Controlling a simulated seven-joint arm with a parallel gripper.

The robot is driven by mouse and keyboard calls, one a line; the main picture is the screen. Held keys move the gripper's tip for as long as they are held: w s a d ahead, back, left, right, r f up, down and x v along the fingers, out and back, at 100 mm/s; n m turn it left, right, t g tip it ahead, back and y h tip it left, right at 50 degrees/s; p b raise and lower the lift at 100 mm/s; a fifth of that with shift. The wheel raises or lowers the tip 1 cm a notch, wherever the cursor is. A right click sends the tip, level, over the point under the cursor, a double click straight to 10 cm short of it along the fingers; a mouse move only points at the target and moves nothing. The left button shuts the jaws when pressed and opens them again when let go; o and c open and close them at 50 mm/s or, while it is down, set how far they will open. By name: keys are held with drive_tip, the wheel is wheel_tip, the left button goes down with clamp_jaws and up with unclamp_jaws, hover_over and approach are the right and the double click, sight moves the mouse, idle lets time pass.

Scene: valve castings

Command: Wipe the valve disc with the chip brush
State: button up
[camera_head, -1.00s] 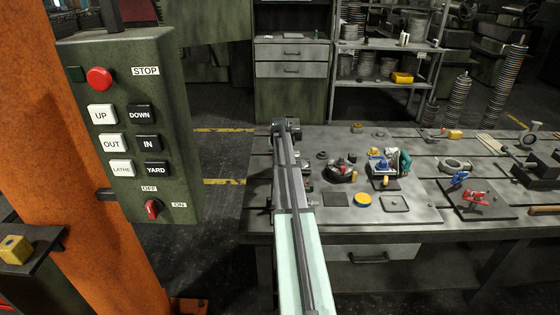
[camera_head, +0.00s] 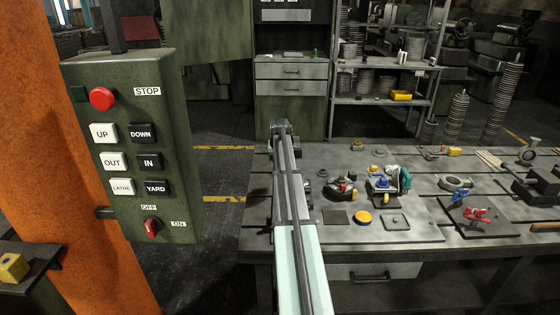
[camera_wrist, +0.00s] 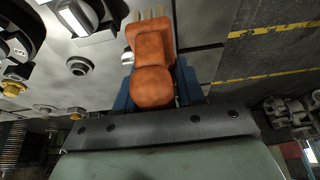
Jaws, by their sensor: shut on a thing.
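My gripper (camera_wrist: 154,84) has blue fingers on both sides of an orange-brown wooden handle and is shut on it. This looks like the chip brush (camera_wrist: 151,50); pale bristle-like ends show at its top edge, pointing away from the wrist. In the head view my arm reaches over the left end of the bench, and its gripper and the brush are hidden there. A round dark-rimmed casting (camera_wrist: 14,50) is at the upper left of the wrist view, apart from the brush. I cannot tell whether it holds the valve disc.
The steel bench (camera_head: 420,233) holds a dark casting with red parts (camera_head: 341,188), a blue-and-white part (camera_head: 383,184), a yellow disc (camera_head: 363,217) and a red clamp (camera_head: 476,215). A control box (camera_head: 135,150) stands left. Open floor lies beyond the bench's left edge.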

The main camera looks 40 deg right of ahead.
drive_tip(key=shift+c, duration=0.7)
drive_tip(key=shift+s+d, duration=0.25)
drive_tip(key=s+d+r+m, duration=0.1)
drive_tip(key=s+d+r, duration=0.3)
drive_tip(key=s+d, duration=0.55)
drive_tip(key=s+a+n+t+y, duration=0.1)
drive_tip(key=a+n+y, duration=0.2)
drive_tip(key=a+n, duration=0.4)
drive_tip(key=n, duration=0.3)
